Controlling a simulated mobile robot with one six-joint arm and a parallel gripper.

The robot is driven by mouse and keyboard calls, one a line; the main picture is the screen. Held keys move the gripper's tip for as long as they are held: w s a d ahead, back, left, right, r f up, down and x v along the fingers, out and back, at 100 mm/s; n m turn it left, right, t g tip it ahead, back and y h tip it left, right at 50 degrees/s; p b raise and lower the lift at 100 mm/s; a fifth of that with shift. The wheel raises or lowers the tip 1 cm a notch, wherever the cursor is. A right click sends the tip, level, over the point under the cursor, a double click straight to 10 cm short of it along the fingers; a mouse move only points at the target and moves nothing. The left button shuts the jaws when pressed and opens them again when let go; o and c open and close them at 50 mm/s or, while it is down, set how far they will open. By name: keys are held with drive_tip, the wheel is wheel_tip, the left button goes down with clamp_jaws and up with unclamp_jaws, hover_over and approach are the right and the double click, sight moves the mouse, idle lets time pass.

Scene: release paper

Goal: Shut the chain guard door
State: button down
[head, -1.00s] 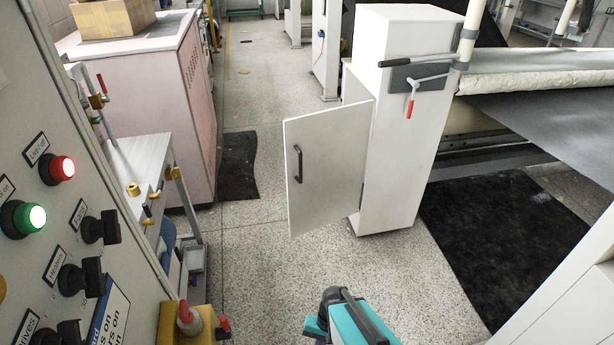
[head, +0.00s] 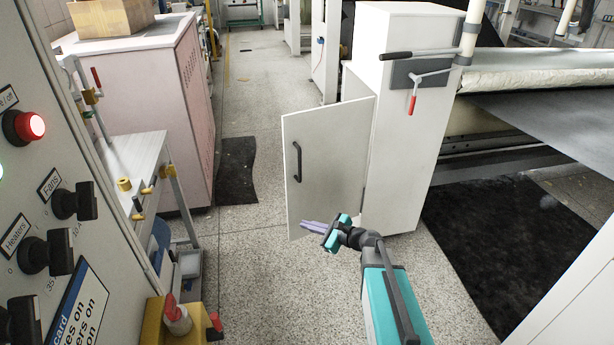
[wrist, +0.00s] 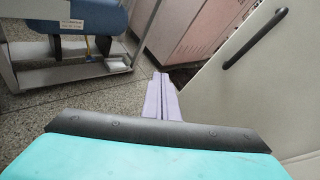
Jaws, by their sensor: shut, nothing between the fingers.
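The white chain guard door (head: 330,150) stands swung open from the white cabinet (head: 405,130), with a dark bar handle (head: 297,163) near its left edge. My gripper (head: 304,226) is shut and empty, in front of the lower part of the door and below the handle. In the wrist view, the lilac fingers (wrist: 160,88) lie together, pointing ahead. The door (wrist: 255,90) fills the right side there, with its handle (wrist: 255,38) at upper right. I cannot tell whether the fingers touch the door.
A control panel (head: 60,130) with knobs stands at the left. Behind it are a metal bench (head: 135,155) and a pinkish cabinet (head: 150,95). A yellow box (head: 165,325) with a red-topped post is at the lower left. Speckled floor is open between bench and door.

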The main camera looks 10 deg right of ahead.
drive_tip(key=w+d+r+m+t+h+b, duration=0.1)
drive_tip(key=w+d+r+m+t, duration=0.4)
drive_tip(key=d+r, duration=0.4)
drive_tip(key=shift+w+d+r+m+b, duration=0.3)
drive_tip(key=shift+w+r+m, duration=0.25)
drive_tip(key=shift+w+m, duration=0.3)
drive_tip(key=x, duration=1.4)
drive_tip(key=shift+s+d, duration=0.1)
drive_tip(key=shift+d+f+h, duration=0.1)
drive_tip(key=shift+h, duration=0.2)
